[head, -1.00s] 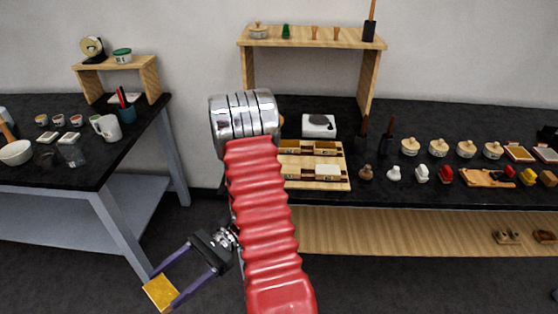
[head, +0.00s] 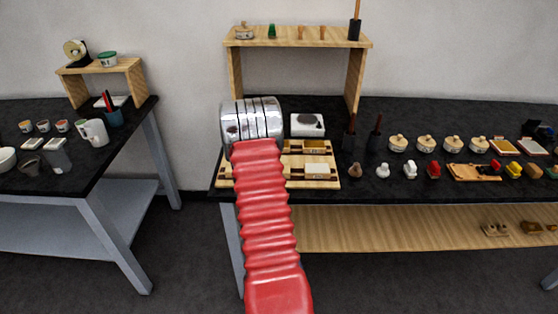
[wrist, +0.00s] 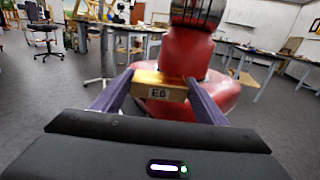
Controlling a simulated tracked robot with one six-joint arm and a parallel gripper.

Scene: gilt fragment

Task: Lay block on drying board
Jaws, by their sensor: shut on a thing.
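My gripper (wrist: 158,88) is shut on a gold-topped block (wrist: 160,92) in the wrist view; the block's near face carries a label that looks like E6. The block is held between the two purple fingers, above the floor. In the head view my gripper and the block are out of sight, and my red arm stands in front of the bench. A pale wooden board (head: 325,184) with slotted holders and a white block lies at the left end of the black bench (head: 400,190). I cannot tell whether it is the drying board.
A raised wooden shelf (head: 300,43) stands at the back of the bench. A white device (head: 308,124), dark upright tools, pale lidded jars (head: 426,144) and a small wooden board (head: 468,173) crowd the top. A second table (head: 85,165) stands left, with floor between.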

